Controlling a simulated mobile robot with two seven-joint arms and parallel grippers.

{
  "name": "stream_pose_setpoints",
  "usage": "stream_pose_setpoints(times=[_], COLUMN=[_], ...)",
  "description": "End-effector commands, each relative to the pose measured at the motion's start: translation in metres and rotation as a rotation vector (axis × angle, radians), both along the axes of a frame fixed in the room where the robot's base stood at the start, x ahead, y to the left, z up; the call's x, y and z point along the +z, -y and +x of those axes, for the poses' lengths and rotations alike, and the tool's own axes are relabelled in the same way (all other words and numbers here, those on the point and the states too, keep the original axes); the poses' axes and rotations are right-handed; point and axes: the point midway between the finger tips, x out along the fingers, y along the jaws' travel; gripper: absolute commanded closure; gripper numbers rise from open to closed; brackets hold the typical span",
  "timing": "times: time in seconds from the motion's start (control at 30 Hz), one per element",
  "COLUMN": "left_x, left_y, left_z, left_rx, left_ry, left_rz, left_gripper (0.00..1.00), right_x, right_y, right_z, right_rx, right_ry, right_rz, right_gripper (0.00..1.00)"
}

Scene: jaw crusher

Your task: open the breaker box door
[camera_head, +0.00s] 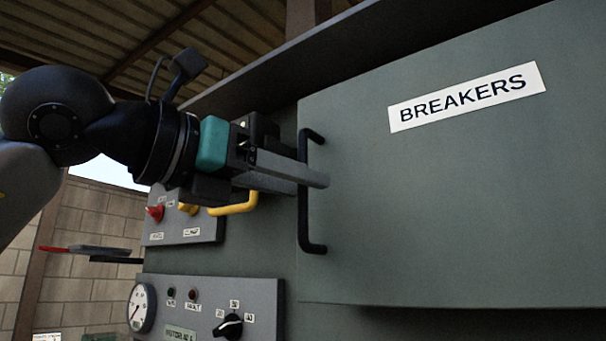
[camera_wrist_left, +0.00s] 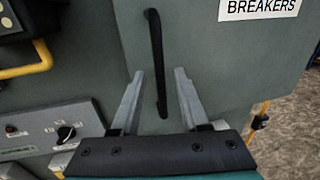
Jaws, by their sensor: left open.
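The breaker box door (camera_head: 430,210) is a large grey-green panel with a white "BREAKERS" label (camera_head: 466,97); it looks closed. A black vertical bar handle (camera_head: 305,225) sits near its left edge. My left gripper (camera_head: 320,178) comes in from the left at the middle of the handle, with its fingers open. In the left wrist view, the handle (camera_wrist_left: 155,50) stands between the two open fingertips (camera_wrist_left: 161,75), and its lower end lies between them. I cannot tell whether a finger touches it. My right gripper is not in view.
Left of the door are a yellow bar (camera_head: 235,206), a small panel with a red button (camera_head: 155,213), and a lower panel with a gauge (camera_head: 141,307) and black rotary knob (camera_head: 229,326). A dark ledge (camera_head: 350,50) overhangs the door top.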

Motion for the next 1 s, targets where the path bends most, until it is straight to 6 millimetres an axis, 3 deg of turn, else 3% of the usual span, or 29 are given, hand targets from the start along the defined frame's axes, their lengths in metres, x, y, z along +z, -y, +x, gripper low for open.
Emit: stream_pose_setpoints(times=[0.2,0.47,0.87,1.0], left_x=[0.0004,-0.0001,0.0,0.0], left_y=[0.0117,0.0123,0.012,0.012], left_z=[0.0104,0.0111,0.0109,0.0109], left_rx=[-0.001,-0.001,-0.001,-0.001], left_ry=[0.0,0.0,0.001,0.001], left_rz=[0.0,0.0,-0.001,-0.001], left_gripper=[0.55,0.55,0.99,1.0], right_x=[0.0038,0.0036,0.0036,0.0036], right_y=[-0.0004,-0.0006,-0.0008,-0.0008], right_z=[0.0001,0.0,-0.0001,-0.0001], right_rx=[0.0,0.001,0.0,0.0], right_ry=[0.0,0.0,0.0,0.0], right_rz=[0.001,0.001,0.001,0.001], right_gripper=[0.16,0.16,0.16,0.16])
